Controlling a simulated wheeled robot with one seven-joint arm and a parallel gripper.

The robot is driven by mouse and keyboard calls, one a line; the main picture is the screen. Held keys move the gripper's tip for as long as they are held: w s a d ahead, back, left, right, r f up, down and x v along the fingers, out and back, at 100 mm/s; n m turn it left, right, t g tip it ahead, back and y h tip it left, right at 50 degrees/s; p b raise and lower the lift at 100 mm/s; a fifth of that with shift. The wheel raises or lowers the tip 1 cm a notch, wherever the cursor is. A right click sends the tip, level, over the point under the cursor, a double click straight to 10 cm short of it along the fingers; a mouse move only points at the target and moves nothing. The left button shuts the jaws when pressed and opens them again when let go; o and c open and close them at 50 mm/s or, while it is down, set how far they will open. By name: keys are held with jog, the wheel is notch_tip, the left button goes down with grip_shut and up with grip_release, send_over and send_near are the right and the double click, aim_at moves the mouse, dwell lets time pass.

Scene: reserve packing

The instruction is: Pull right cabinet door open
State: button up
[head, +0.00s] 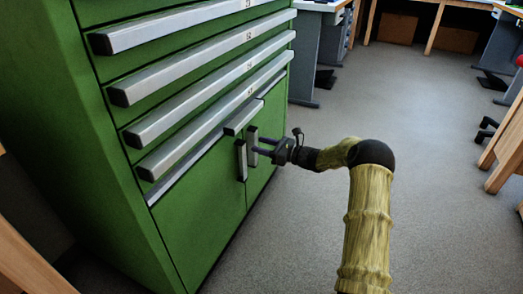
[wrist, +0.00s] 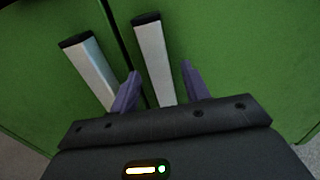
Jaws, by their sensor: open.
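The green cabinet has two lower doors with upright silver handles side by side. The right door (head: 259,178) appears closed; its handle (head: 252,147) also shows in the wrist view (wrist: 152,62). The left door's handle (head: 241,160) stands just to the left and shows in the wrist view (wrist: 90,72). My gripper (head: 258,145) is open at the right door's handle. In the wrist view its purple fingers (wrist: 160,72) lie on either side of that handle, the left finger in the space between the two handles. I cannot tell whether either finger touches.
Drawers with long silver handles (head: 195,95) fill the cabinet above the doors. The grey floor (head: 310,215) to the right of the cabinet is clear. A wooden table leg (head: 503,155) stands at the right edge, and desks (head: 318,45) stand behind.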

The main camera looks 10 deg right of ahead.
jog(key=shift+w+a, duration=0.15)
jog(key=shift+a, duration=0.1)
grip_shut()
jog(key=shift+d, duration=0.1)
jog(key=shift+d, duration=0.1)
